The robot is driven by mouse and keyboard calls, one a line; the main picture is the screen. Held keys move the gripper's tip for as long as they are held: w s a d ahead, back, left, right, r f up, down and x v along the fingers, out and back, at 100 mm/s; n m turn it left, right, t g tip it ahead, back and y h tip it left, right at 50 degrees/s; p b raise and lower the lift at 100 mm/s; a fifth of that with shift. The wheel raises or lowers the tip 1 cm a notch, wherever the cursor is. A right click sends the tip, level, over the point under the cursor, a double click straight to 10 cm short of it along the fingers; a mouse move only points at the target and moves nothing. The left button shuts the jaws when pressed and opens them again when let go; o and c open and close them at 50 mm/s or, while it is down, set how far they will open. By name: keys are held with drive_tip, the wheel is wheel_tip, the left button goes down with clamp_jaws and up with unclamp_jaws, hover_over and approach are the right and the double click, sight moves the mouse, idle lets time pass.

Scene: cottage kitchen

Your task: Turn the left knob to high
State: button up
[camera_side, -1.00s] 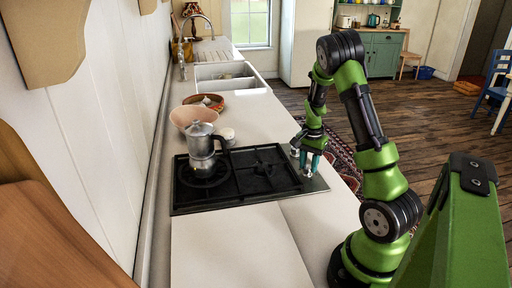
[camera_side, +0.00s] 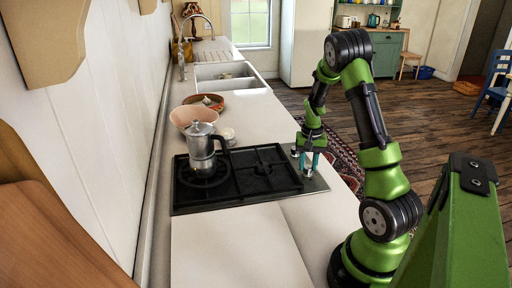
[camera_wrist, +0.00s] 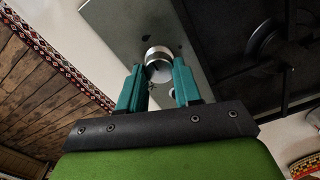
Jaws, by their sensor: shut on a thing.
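The stovetop (camera_side: 238,192) is a black gas hob with a metal strip of knobs along its right side in the side view. My gripper (camera_side: 309,160) points down over that strip, with its teal fingers at the nearer knob (camera_side: 308,173). In the wrist view, my gripper (camera_wrist: 158,75) has its fingers on either side of a round silver knob (camera_wrist: 158,60), shut on it. Another knob (camera_side: 294,151) shows just left of the gripper in the side view. The held knob's pointer and setting cannot be read.
A metal moka pot (camera_side: 202,148) stands on the left burner. A pink bowl (camera_side: 193,115) and a brown dish (camera_side: 207,100) sit behind it, with the sink (camera_side: 228,74) beyond. The near counter (camera_side: 235,245) is clear.

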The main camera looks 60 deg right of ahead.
sight(308, 165)
drive_tip(key=shift+r, duration=0.1)
drive_tip(key=o, duration=1)
drive_tip(key=shift+o, duration=0.2)
wheel_tip(308, 165, up, 17)
drive_tip(key=w+a+r+n+t, duration=0.2)
drive_tip(key=a+n+t, duration=0.15)
drive_tip(key=a, duration=1.35)
drive_tip(key=s+a+r+n+t+y, duration=0.1)
drive_tip(key=s+a+n+t, duration=0.1)
drive_tip(key=a, duration=0.6)
drive_tip(key=s+a+r+n+t+y, duration=0.1)
drive_tip(key=s+a+r+n, duration=0.1)
drive_tip(key=a, duration=0.6)
drive_tip(key=shift+s+a+n+t, duration=0.15)
drive_tip(key=shift+s+n+t, duration=0.2)
drive_tip(key=shift+s+n, duration=0.45)
